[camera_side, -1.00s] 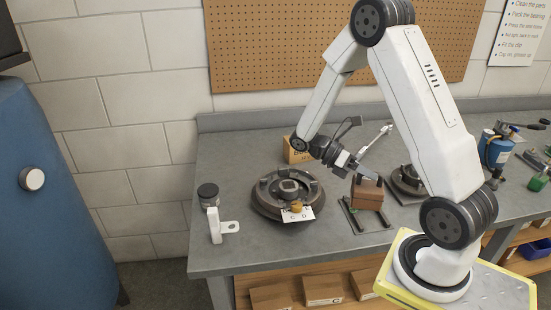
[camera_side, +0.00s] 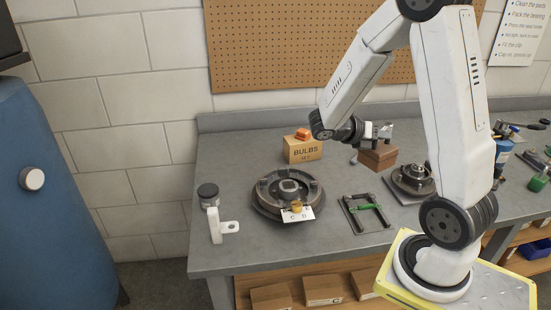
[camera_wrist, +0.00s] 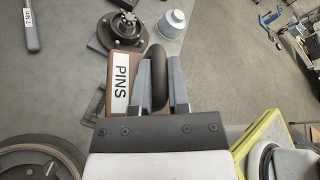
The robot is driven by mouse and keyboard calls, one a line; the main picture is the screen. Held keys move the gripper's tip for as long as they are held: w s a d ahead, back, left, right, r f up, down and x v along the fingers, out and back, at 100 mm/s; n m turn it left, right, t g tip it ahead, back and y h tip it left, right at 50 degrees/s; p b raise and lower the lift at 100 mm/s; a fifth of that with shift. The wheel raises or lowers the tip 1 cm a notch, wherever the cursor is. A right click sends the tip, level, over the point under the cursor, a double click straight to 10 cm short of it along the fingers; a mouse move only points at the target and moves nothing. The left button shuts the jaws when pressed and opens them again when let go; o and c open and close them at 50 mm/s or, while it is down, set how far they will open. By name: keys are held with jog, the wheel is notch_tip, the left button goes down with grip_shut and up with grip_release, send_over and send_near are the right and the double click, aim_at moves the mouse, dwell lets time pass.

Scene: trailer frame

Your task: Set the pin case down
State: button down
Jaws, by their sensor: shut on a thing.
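The pin case is a brown box (camera_side: 378,157) at the back of the bench in the side view, right of the bulbs box. In the wrist view its white PINS label (camera_wrist: 121,83) faces the camera. My gripper (camera_side: 377,133) is above the case in the side view. In the wrist view my gripper's fingers (camera_wrist: 162,85) are shut on a dark rounded part that looks like the case's handle. The case looks level. I cannot tell whether its underside touches the bench.
A bulbs box (camera_side: 303,152) with an orange item on top stands left of the case. A hub on a plate (camera_side: 412,178) is close on the right. A dark frame with a green part (camera_side: 366,212) lies in front. A round drum (camera_side: 288,192) stands left of that frame.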

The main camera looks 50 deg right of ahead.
aim_at(376, 152)
jog(key=shift+f, duration=2.5)
jog(key=w+d+f, duration=0.8)
jog(key=w+f, duration=0.1)
jog(key=w, duration=0.1)
jog(key=shift+w+d+f, duration=0.15)
jog(key=shift+w+d, duration=0.15)
jog(key=shift+w+d+f, duration=0.15)
jog(key=shift+f, duration=1.65)
